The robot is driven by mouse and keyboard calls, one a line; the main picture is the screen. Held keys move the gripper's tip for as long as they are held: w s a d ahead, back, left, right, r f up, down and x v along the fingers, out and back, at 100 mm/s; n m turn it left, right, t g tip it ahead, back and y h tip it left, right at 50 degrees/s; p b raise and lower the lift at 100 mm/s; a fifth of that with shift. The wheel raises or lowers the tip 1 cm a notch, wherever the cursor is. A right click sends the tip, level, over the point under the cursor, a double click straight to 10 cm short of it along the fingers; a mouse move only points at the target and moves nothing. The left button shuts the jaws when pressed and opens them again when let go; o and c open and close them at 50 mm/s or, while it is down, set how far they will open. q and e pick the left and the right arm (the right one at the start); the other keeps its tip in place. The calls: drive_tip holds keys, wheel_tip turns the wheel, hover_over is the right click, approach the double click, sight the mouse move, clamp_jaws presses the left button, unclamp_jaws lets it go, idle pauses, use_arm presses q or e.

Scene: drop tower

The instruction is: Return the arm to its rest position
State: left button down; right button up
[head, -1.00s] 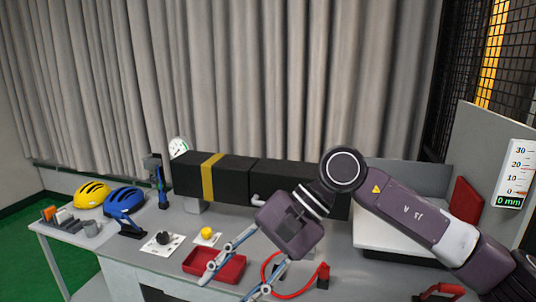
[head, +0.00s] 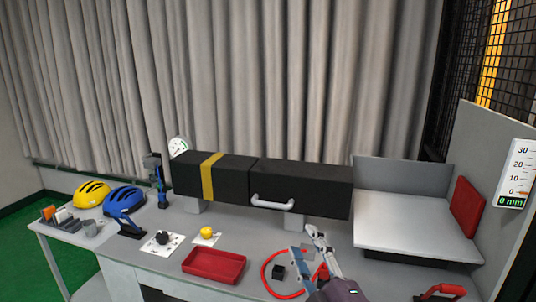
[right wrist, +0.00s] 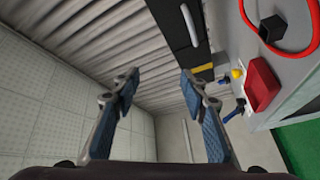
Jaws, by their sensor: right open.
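My right gripper (head: 304,240) is at the bottom of the head view, pointing up and left over the bench front. Its two blue-padded fingers stand apart with nothing between them, as the right wrist view also shows (right wrist: 158,78). Much of my right arm is out of the head view. My left gripper is not in view. A red ring (head: 264,270) lies on the bench just left of my right gripper, partly hidden by it. A small black cube (head: 278,272) sits inside the ring.
A red tray (head: 214,266) lies left of the ring. Behind stands a long black box (head: 300,182) with a handle and yellow band. A pale platform (head: 412,222) with a red pad (head: 467,206) is at right. Yellow (head: 91,194) and blue (head: 124,201) helmets are at left.

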drive_tip(key=s+d+f+m+g+h, duration=0.2)
drive_tip(key=s+d+f+m+g, duration=0.15)
drive_tip(key=f, duration=0.35)
drive_tip(key=s+d+f+m+g+h, duration=0.1)
drive_tip(key=s+d+f+m+g, duration=0.2)
drive_tip(key=f, duration=0.5)
drive_tip(key=s+d+f+m+g+h, duration=0.2)
drive_tip(key=s+d+f+m, duration=0.1)
drive_tip(key=s+f, duration=0.3)
drive_tip(key=s+d+f+m+g, duration=0.1)
drive_tip(key=s+f+m+g, duration=0.15)
drive_tip(key=s+f, duration=0.5)
drive_tip(key=s+d+f+m+g, duration=0.15)
drive_tip(key=s+f+g, duration=0.25)
drive_tip(key=s, duration=0.6)
drive_tip(key=s+f+g+b, duration=0.3)
drive_tip(key=f+b, duration=0.5)
drive_tip(key=f, duration=2.8)
drive_tip(key=s+d+f+b, duration=0.3)
drive_tip(key=s+f+b, duration=0.1)
drive_tip(key=s+f, duration=1.3)
wheel_tip(320, 180, down, 2)
drive_tip(key=shift+d+f+b, duration=0.1)
drive_tip(key=shift+d+b, duration=0.1)
drive_tip(key=shift+b, duration=0.15)
